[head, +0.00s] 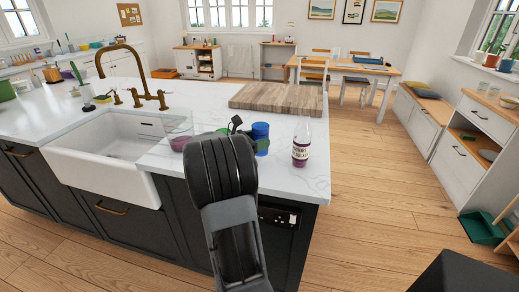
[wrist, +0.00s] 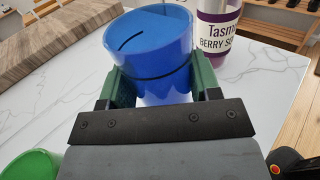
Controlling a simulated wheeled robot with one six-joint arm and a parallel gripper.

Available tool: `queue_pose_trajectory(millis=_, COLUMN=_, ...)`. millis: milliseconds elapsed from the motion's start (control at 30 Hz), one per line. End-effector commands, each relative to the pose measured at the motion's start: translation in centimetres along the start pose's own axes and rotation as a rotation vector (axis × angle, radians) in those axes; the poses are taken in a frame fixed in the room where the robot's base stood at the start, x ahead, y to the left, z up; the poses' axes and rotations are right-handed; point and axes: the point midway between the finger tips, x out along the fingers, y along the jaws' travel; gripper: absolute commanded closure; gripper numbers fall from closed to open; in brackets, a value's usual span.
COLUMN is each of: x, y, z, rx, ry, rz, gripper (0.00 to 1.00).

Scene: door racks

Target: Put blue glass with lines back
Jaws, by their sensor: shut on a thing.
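The blue glass with dark lines (wrist: 158,60) stands between the green fingers of my gripper (wrist: 162,90) in the wrist view. The fingers are shut on its two sides. In the head view the blue glass (head: 260,130) is on or just above the white marble counter (head: 300,185), near its right end; I cannot tell whether it touches. My black arm hides part of the gripper (head: 258,147) there.
A bottle with a purple label (head: 301,143) stands just right of the glass. A wooden chopping board (head: 280,97) lies behind it. A green cup (wrist: 32,165) is at the lower left of the wrist view. A white sink (head: 105,150) is to the left.

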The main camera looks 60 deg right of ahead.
Motion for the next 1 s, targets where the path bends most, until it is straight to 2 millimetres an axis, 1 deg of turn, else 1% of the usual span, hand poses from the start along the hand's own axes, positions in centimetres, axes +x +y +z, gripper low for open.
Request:
queue_pose_trajectory(millis=133, x=0.8, y=0.4, z=-1.2, rx=-0.002, ry=0.0, rz=0.0, gripper=0.77)
queue_pose_trajectory(millis=233, x=0.6, y=0.3, z=-2.7, rx=-0.004, ry=0.0, rz=0.001, gripper=0.77)
queue_pose_trajectory(millis=333, x=0.6, y=0.3, z=-3.7, rx=-0.002, ry=-0.001, rz=0.001, gripper=0.77)
queue_pose_trajectory(millis=600, x=0.6, y=0.3, z=-3.9, rx=0.001, ry=-0.001, rz=0.0, gripper=0.77)
queue_pose_trajectory(millis=767, x=0.6, y=0.3, z=-4.3, rx=0.0, ry=-0.001, rz=0.0, gripper=0.77)
queue_pose_trajectory(millis=800, x=0.6, y=0.2, z=-4.3, rx=-0.001, ry=0.0, rz=0.0, gripper=0.4)
queue_pose_trajectory(millis=1000, x=0.6, y=0.2, z=-4.2, rx=-0.001, ry=0.0, rz=0.0, gripper=0.21)
